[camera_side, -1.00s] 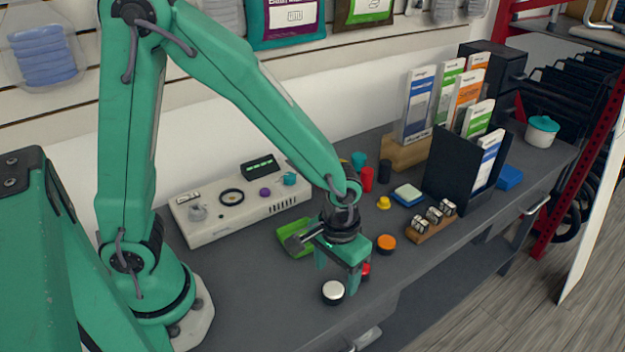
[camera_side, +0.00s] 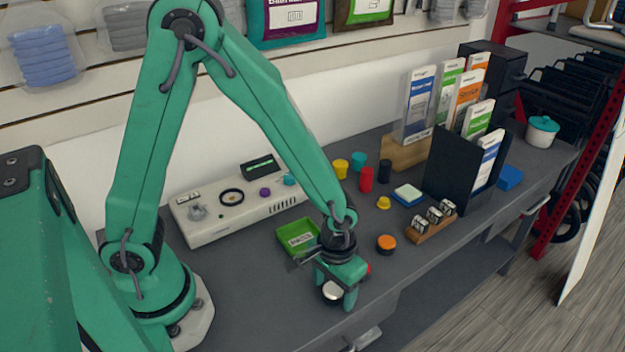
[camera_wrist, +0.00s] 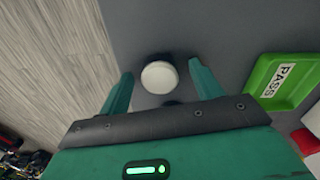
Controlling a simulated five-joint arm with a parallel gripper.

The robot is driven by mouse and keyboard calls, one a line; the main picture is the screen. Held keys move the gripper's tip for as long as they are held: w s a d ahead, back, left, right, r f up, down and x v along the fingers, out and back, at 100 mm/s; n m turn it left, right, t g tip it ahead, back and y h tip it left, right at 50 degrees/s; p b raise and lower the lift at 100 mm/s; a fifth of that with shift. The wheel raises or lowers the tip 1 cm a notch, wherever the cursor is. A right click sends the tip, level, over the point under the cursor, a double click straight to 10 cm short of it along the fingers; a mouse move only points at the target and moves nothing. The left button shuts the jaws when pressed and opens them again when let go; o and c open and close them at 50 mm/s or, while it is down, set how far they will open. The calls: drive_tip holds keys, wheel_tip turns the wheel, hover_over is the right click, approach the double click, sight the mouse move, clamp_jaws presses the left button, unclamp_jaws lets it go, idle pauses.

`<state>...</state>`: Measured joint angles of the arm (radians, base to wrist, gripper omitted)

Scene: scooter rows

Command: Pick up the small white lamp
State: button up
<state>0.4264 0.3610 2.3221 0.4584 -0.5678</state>
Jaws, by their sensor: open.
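The small white lamp (camera_side: 332,293) is a round white-topped disc with a dark base, standing on the grey bench near its front edge. In the wrist view the white lamp (camera_wrist: 159,77) lies between my fingers, with gaps on both sides. My gripper (camera_side: 336,291) is open and low over the lamp, pointing down. In the wrist view my gripper (camera_wrist: 160,88) has its two green fingers apart and nothing held. One finger partly covers the lamp in the side view.
A red lamp (camera_side: 368,268) is just behind my gripper, mostly hidden. An orange lamp (camera_side: 386,243) stands to the right. A green PASS tray (camera_side: 299,239) is behind left. A wooden block with small lamps (camera_side: 432,221) is farther right. The bench front edge is close.

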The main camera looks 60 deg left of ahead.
sight(334, 287)
drive_tip(key=c, duration=1.1)
drive_tip(key=shift+o, duration=0.2)
drive_tip(key=shift+r, duration=0.2)
drive_tip(key=shift+r, duration=1.85)
drive_tip(key=s+d+r, duration=0.2)
drive_tip(key=s, duration=0.1)
drive_tip(key=s+d+r, duration=0.2)
drive_tip(key=s, duration=0.1)
drive_tip(key=s+d+r, duration=0.2)
drive_tip(key=s+r, duration=0.1)
drive_tip(key=shift+s+d, duration=0.3)
drive_tip(key=shift+w+a, duration=0.1)
